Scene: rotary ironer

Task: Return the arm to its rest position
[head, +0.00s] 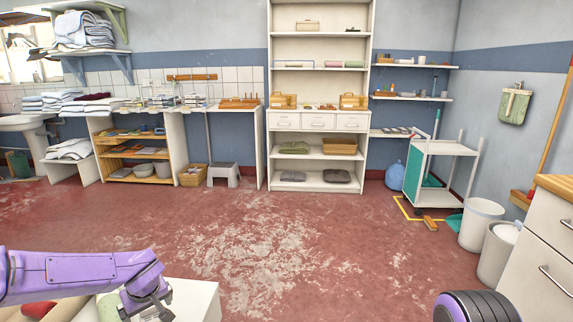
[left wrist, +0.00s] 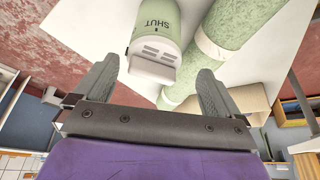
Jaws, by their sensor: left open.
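My left arm, purple, comes in from the left at the bottom of the head view. Its dark gripper (head: 148,308) is beside a white surface (head: 205,302), with the fingers partly cut off by the frame. In the left wrist view the gripper (left wrist: 157,72) is open, its two grey fingers apart with nothing held between them. Beyond the fingers is a pale green cylinder (left wrist: 158,25) marked SHUT, with a grey slotted end. My right gripper is not in view.
The worn red floor (head: 270,235) ahead is clear. A white shelf unit (head: 320,185) stands at the back. A trolley (head: 440,150), bins (head: 481,225) and a drawer cabinet (head: 540,240) line the right. A red item (head: 38,309) lies below my left arm.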

